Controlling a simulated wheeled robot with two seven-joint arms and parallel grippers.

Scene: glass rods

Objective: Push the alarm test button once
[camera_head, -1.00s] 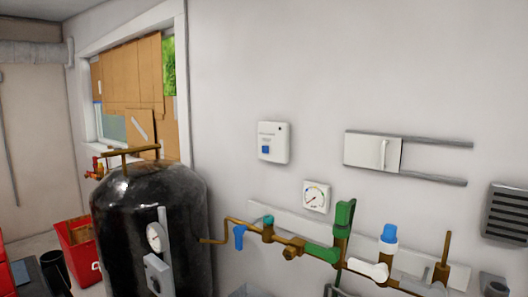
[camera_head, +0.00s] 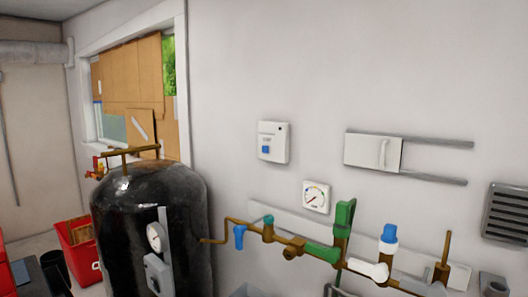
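A white alarm box (camera_head: 274,142) is fixed to the wall near the middle of the head view. A small blue button (camera_head: 266,150) sits on the lower left of its face. Small dark marks show above the button, too small to read. Neither of my grippers shows in the view, and nothing covers the box.
A black tank (camera_head: 150,225) stands at the left. Brass pipework with green, blue and white valve handles (camera_head: 343,215) runs along the lower wall.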

